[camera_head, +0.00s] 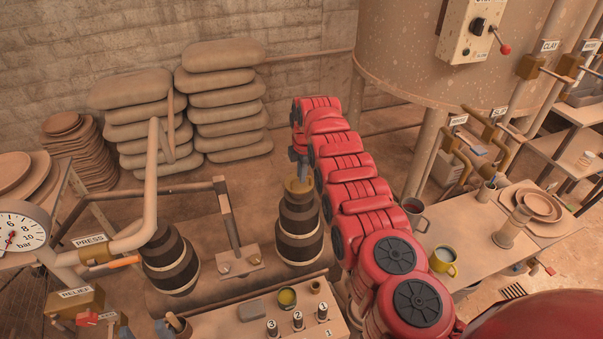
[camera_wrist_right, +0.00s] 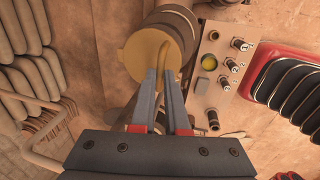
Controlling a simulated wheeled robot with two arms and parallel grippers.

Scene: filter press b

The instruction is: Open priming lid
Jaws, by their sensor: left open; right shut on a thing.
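The brass-coloured priming lid (camera_head: 298,186) is at the top of the right-hand dark, banded pump cylinder (camera_head: 299,230). In the right wrist view the lid (camera_wrist_right: 140,58) shows as a round yellow disc with a curved handle (camera_wrist_right: 164,50). My right gripper (camera_wrist_right: 163,74) is shut on that handle, its grey fingers on either side. In the head view the right gripper (camera_head: 299,165) reaches down from above, partly hidden by my red arm. I cannot tell whether the lid is seated or slightly raised. My left gripper is not in view.
A second banded cylinder (camera_head: 170,260) with a thick pipe (camera_head: 150,190) stands left. A lever frame (camera_head: 229,215) rises between the cylinders. A numbered panel (camera_head: 230,325) with a yellow-green round item (camera_head: 287,297) lies in front. A side table (camera_head: 485,238) with mugs and bowls is right.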

